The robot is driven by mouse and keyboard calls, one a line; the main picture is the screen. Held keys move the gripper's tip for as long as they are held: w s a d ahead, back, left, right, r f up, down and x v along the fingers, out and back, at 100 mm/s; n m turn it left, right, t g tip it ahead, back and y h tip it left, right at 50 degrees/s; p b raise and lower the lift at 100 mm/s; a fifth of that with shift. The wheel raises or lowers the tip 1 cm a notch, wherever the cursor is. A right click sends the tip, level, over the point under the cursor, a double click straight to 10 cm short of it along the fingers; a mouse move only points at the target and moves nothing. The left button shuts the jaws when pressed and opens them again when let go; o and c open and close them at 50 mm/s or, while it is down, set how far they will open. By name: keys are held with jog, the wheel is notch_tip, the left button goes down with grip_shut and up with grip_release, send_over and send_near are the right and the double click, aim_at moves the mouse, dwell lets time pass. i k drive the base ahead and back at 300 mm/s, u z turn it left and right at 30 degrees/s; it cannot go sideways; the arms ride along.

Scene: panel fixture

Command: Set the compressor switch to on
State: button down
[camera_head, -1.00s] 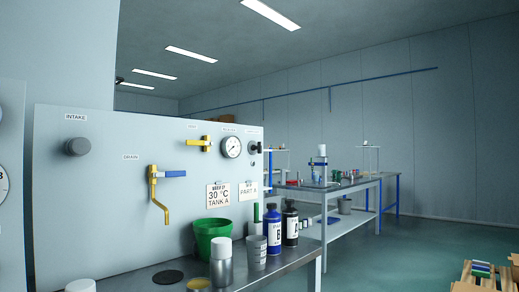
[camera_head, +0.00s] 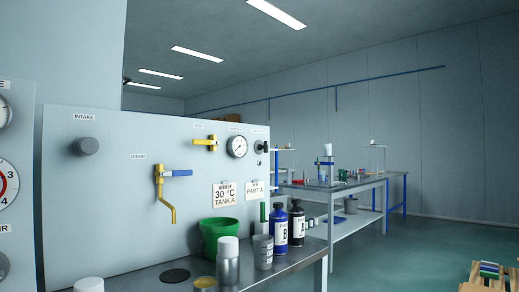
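No part labelled as the compressor switch can be made out. At the left edge is a cut-off panel (camera_head: 20,140) with a white gauge (camera_head: 5,182) with a red mark. Below the gauge are a cut-off label (camera_head: 4,228) ending in "R" and part of a round grey knob (camera_head: 3,266); I cannot tell whether this is the switch. The panel beside it holds a dark knob (camera_head: 86,146) labelled INTAKE and a yellow valve with a blue handle (camera_head: 178,173) labelled DRAIN. My gripper is not in view.
A metal bench (camera_head: 290,265) below the panel carries a green bucket (camera_head: 218,236), a white-capped can (camera_head: 228,262), a grey cup (camera_head: 263,252), and blue and black bottles (camera_head: 278,232). A second bench (camera_head: 345,190) stands behind. Open floor (camera_head: 410,250) lies to the right.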

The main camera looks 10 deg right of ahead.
aim_at(265, 146)
jog(key=z, duration=0.5)
jog(key=i, duration=0.85)
jog(key=u, duration=0.3)
